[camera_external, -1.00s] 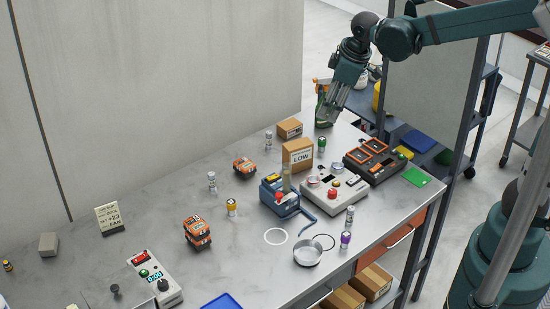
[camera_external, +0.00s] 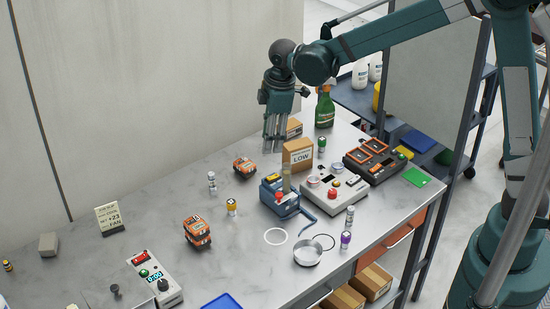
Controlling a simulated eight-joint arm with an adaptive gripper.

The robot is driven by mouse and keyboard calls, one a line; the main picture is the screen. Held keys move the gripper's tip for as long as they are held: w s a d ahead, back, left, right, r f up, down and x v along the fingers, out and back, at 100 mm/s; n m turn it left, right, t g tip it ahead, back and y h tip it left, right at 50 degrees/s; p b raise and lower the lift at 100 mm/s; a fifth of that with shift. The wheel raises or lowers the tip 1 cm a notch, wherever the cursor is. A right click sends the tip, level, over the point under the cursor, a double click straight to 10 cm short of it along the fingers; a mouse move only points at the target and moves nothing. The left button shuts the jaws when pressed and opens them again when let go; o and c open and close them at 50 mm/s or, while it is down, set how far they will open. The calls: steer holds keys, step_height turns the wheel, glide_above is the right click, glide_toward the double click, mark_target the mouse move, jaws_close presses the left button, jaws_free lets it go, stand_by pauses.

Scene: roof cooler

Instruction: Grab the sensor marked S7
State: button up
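Several small capped cylinders that look like sensors stand on the grey bench. One has a pale cap (camera_external: 212,181), one a yellow cap (camera_external: 231,206), one a green cap (camera_external: 322,146), one a grey cap (camera_external: 350,215) and one a purple cap (camera_external: 345,240). Their labels are too small to read, so I cannot tell which is S7. My gripper (camera_external: 273,147) points down at the back of the bench, left of the small cardboard box. It covers the spot where another pale-capped cylinder stood. I cannot tell whether its fingers are apart or around that cylinder.
A cardboard box marked LOW (camera_external: 298,155) stands right of my gripper, with a smaller box (camera_external: 293,128) behind it. A green spray bottle (camera_external: 324,109) stands at the back corner. An orange block (camera_external: 245,168) lies front-left of my gripper. The wall is close behind.

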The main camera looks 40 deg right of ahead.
mark_target(232, 202)
steer(key=w+a+f+n, duration=0.1)
steer(key=a+f, duration=0.3)
steer(key=w+a+f+n+g, duration=0.1)
steer(key=a+f, duration=0.3)
steer(key=f, duration=0.1)
steer(key=w+a+f+n, duration=0.1)
steer(key=a+f, duration=0.3)
steer(key=f, duration=0.1)
steer(key=shift+w+a+n+h, duration=0.1)
steer(key=shift+w+n+h, duration=0.2)
steer(key=shift+w+n, duration=0.1)
steer(key=shift+a+f+g, duration=0.3)
steer(key=shift+a+f, duration=0.1)
steer(key=shift+f, duration=0.05)
steer(key=shift+f, duration=1.3)
steer(key=shift+f, duration=2.6)
steer(key=shift+c, duration=0.5)
